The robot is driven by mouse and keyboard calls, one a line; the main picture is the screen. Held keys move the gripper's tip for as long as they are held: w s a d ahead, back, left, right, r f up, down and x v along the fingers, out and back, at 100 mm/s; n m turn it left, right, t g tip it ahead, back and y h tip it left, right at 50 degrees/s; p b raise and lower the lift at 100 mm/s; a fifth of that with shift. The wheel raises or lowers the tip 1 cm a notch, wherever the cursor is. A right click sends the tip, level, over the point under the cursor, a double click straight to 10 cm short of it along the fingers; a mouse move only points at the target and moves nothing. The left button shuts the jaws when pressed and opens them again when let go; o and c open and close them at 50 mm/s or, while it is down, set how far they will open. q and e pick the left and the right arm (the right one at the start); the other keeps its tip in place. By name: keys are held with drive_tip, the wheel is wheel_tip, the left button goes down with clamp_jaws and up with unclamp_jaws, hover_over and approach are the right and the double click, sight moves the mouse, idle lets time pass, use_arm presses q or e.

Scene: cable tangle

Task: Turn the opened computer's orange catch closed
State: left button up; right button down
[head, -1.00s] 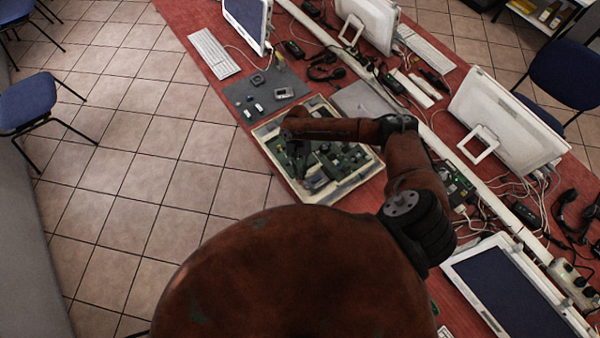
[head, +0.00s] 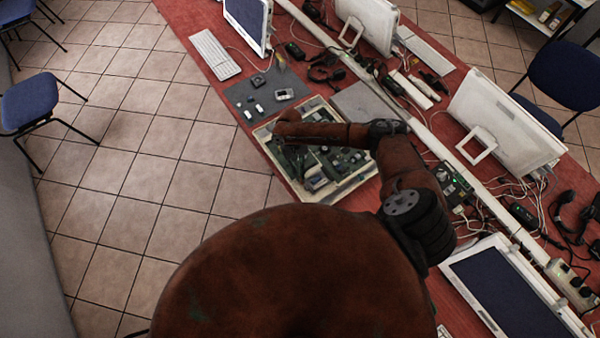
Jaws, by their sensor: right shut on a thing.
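The opened computer (head: 349,188) lies flat on the red table, a shallow pale casing with green boards inside. My right arm reaches over it from the right. My right gripper (head: 294,158) points down into the left part of the casing, mostly covered by my wrist. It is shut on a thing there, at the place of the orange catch. I cannot make out the catch itself; my wrist and gripper hide that spot. My left gripper is not in view.
A dark grey mat (head: 262,108) with several small parts lies beyond the casing. A grey panel (head: 366,104) lies to its right. Monitors (head: 505,118), a white keyboard (head: 215,54), cables and a white cable duct (head: 480,187) crowd the table.

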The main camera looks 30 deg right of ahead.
drive_tip(key=shift+a+n+h+p, duration=0.1)
drive_tip(key=shift+n+h+p, duration=0.4)
drive_tip(key=shift+n, duration=0.8)
drive_tip(key=shift+w, duration=0.1)
drive_tip(key=c, duration=2.4)
unclamp_jaws()
drive_tip(key=shift+r, duration=0.1)
drive_tip(key=v, duration=1.1)
drive_tip(key=shift+w+a+r, duration=0.1)
drive_tip(key=shift+r, duration=0.3)
drive_tip(key=shift+n, duration=0.3)
